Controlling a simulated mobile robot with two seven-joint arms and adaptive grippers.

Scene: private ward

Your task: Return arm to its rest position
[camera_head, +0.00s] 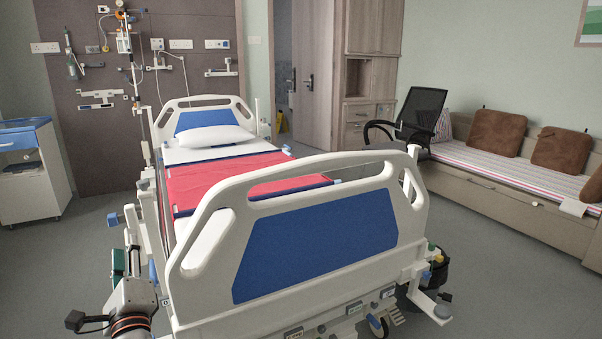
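Part of my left arm with an orange ring shows at the lower left of the head view. My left gripper (135,292) is at its upper end, close beside the left side of the hospital bed (320,238). Its fingertips cannot be made out clearly against the bed's side parts, so I cannot tell whether it is open or shut, or whether it touches the bed. I see nothing clearly held in it. My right arm and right gripper are not in view.
The bed's footboard fills the middle front. A red blanket (220,178) and white pillow (201,138) lie on the bed. A bedside cabinet (32,188) stands at left. A black chair (418,115) and cushioned bench (500,190) are at right.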

